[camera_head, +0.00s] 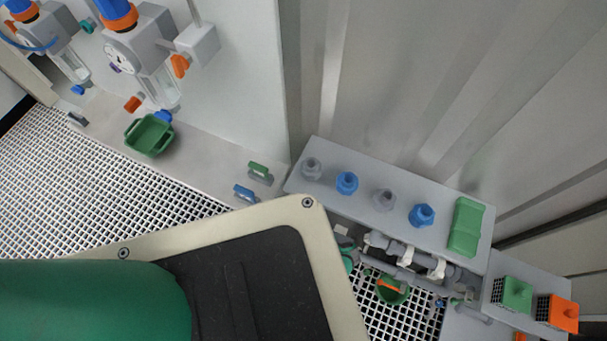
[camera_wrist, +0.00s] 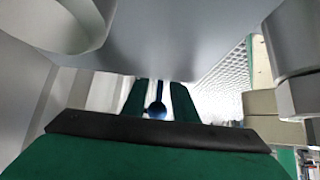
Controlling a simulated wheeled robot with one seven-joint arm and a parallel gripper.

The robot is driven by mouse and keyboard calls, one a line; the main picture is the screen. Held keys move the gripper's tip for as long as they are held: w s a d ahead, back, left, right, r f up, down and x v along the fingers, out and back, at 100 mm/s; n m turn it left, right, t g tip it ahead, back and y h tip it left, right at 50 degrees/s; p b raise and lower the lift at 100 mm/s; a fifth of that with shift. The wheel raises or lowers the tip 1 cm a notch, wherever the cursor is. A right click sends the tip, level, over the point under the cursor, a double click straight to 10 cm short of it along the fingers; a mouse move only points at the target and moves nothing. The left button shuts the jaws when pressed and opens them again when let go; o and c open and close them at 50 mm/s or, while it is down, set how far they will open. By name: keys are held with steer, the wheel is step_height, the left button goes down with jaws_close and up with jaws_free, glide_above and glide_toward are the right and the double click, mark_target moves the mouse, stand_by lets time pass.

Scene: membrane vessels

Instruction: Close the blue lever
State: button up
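My gripper (camera_wrist: 158,88) shows in the wrist view as two green fingers with a gap between them. A blue knob-like part with a thin blue stem (camera_wrist: 157,108) shows in that gap. I cannot tell whether this is the blue lever or whether the fingers touch it. In the head view a small blue lever (camera_head: 244,193) stands on the grey ledge, beside a similar green lever (camera_head: 260,171). Other small blue handles (camera_head: 164,117) sit under the vessels at the upper left. My gripper is not seen in the head view.
A green tray (camera_head: 150,135) lies on the ledge. Vessels with gauges (camera_head: 125,50) and orange handles are mounted on the wall. A grey panel (camera_head: 335,205) with blue and grey fittings stands at right, above pipes. White grating (camera_head: 90,175) covers the floor at left.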

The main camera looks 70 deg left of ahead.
steer(key=v, duration=1)
steer(key=shift+w+d+r, duration=0.2)
steer(key=shift+w+r, duration=0.05)
steer(key=shift+w, duration=0.05)
stand_by(0.4)
